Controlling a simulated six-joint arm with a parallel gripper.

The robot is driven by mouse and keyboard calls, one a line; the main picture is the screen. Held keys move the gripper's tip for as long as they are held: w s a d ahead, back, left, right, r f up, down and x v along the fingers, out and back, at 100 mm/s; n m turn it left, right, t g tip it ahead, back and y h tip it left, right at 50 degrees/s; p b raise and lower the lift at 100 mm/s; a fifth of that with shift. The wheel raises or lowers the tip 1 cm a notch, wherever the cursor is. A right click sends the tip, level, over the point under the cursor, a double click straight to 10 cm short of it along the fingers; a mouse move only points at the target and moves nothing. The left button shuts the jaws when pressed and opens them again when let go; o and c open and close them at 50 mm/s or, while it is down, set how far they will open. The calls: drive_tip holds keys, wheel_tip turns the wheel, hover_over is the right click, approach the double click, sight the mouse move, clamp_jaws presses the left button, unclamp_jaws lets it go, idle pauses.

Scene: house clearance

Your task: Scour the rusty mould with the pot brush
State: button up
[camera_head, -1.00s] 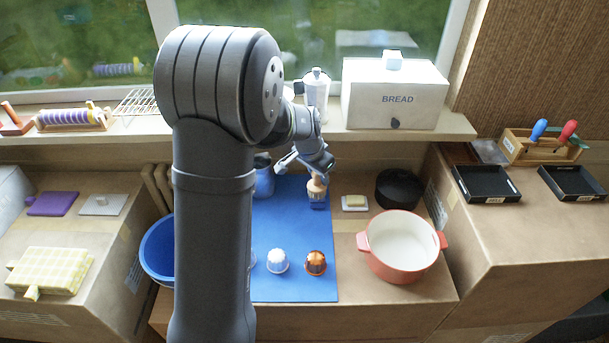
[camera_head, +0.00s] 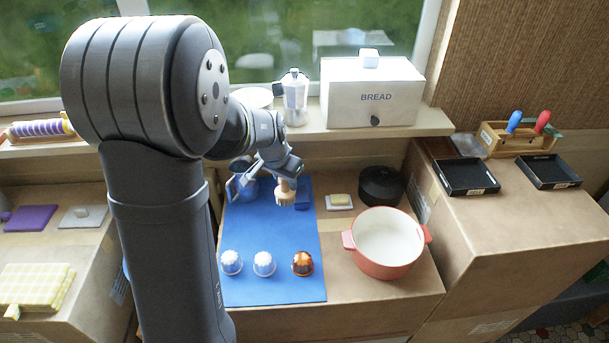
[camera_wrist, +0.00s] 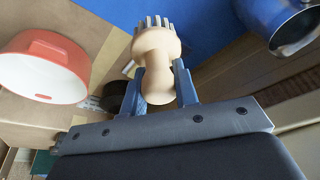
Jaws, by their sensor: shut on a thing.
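My gripper (camera_head: 287,175) is shut on the pot brush (camera_head: 285,196), which has a pale wooden knob and hangs over the back of the blue mat (camera_head: 265,275). In the wrist view the pot brush (camera_wrist: 156,55) sits between my fingers with its bristles pointing away. The rusty mould (camera_head: 302,263) is orange-brown and stands on the mat, nearer the front than the brush and apart from it. Two silvery moulds, one in the middle (camera_head: 264,263) and one on the left (camera_head: 231,262), stand in a row with it.
A red pot (camera_head: 388,245) stands right of the mat. A butter-coloured block on a white dish (camera_head: 339,201) and a black round pot (camera_head: 381,186) are behind it. A blue jug (camera_head: 243,182) stands left of my gripper. A blue block (camera_head: 303,194) is beside the brush.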

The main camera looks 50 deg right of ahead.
drive_tip(key=a+n+t+y, duration=0.15)
drive_tip(key=a+n, duration=0.55)
drive_tip(key=a, duration=1.5)
drive_tip(key=shift+h, duration=0.25)
drive_tip(key=shift+s+a+x, duration=0.1)
drive_tip(key=shift+a+x, duration=0.05)
drive_tip(key=shift+x, duration=1)
drive_tip(key=shift+s+a+x, duration=0.1)
drive_tip(key=shift+a+x, duration=0.05)
drive_tip(key=shift+x, duration=0.95)
drive_tip(key=shift+s+a+x, duration=0.1)
drive_tip(key=shift+a+x, duration=0.05)
drive_tip(key=shift+x, duration=1)
drive_tip(key=shift+w+d+f, duration=0.15)
drive_tip(key=shift+w+d, duration=0.3)
drive_tip(key=shift+w, duration=0.05)
drive_tip(key=shift+c, duration=0.3)
drive_tip(key=shift+w+d+f, duration=0.35)
drive_tip(key=shift+w+d, duration=0.45)
drive_tip(key=shift+w+r, duration=0.1)
drive_tip(key=shift+s+a, duration=1.15)
drive_tip(key=shift+s, duration=0.1)
drive_tip(key=shift+w+d, duration=1.35)
drive_tip(key=s+a, duration=0.3)
drive_tip(key=w+d, duration=0.3)
drive_tip(key=shift+s+a, duration=1.4)
wheel_tip(320, 180, up, 8)
